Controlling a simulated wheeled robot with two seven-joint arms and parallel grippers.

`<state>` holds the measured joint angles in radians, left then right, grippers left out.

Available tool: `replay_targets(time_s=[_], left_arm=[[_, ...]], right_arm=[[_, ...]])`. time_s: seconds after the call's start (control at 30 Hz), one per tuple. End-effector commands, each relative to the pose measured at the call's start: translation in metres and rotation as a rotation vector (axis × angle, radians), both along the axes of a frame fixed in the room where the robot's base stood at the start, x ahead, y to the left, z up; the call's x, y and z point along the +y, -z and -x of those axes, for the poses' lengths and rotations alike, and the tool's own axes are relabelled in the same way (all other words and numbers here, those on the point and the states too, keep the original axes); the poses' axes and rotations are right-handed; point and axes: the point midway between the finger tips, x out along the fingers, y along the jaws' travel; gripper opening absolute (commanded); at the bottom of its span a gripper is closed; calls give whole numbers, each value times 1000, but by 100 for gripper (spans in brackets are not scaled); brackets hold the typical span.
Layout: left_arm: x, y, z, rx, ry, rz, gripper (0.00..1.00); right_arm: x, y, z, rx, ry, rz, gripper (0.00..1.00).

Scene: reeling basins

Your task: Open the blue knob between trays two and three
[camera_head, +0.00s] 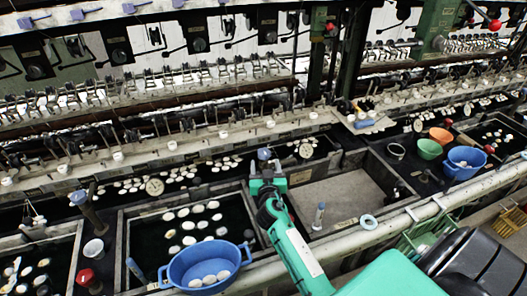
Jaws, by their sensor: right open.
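A blue knob (264,154) stands at the far end of the divider between a dark water tray with white cocoons (121,244) and a pale, empty-looking tray (350,190). My right gripper (266,170), on a green arm from the lower right, is at the knob, with its fingertips just below the knob in the picture. The jaws are open; whether they touch the knob or its stem I cannot tell. The lower part of the knob is hidden by the gripper. Another blue knob (78,198) stands at the left. My left gripper is not in view.
A blue basin (203,262) with cocoons sits at the front of the dark tray, left of my arm. Orange (441,135), green (429,149) and blue (466,158) bowls stand at the right. A red knob (87,278) is at lower left. Reeling machinery runs along the back.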

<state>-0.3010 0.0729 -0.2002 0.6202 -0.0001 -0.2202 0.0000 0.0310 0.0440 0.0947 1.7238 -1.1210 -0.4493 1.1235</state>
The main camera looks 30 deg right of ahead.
Motion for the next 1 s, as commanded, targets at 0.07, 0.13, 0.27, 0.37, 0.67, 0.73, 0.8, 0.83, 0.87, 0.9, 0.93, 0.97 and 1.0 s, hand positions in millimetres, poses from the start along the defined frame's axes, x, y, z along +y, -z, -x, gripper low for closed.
replay_targets(time_s=[0.07, 0.13, 0.27, 0.37, 0.67, 0.73, 0.8, 0.83, 0.87, 0.9, 0.93, 0.97, 1.0], left_arm=[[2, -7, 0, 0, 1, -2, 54], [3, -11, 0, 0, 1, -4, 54], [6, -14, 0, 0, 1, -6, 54], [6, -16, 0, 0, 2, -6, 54], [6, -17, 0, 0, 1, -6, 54], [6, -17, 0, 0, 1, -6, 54], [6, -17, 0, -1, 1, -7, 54], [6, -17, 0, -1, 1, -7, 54], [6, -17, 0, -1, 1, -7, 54], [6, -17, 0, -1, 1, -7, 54], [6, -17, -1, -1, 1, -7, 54], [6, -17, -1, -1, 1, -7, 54], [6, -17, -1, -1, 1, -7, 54]], right_arm=[[-8, -4, -14, 1, 1, 3, 62], [-13, -3, -24, 0, 0, 2, 62], [-21, -2, -40, 0, -1, 1, 62], [-26, -1, -48, 0, 0, 2, 62], [-30, 0, -55, -1, -1, 0, 62], [-30, 0, -55, -1, -1, 0, 62], [-30, 0, -55, -1, -1, 0, 62], [-30, 0, -55, -1, -1, 0, 56], [-30, 0, -55, -1, -1, 0, 50], [-30, 0, -55, -1, -1, 0, 43], [-30, 0, -55, -1, -1, 0, 37], [-30, 0, -55, -1, -1, 0, 31], [-30, 0, -55, -1, -1, 0, 23]])
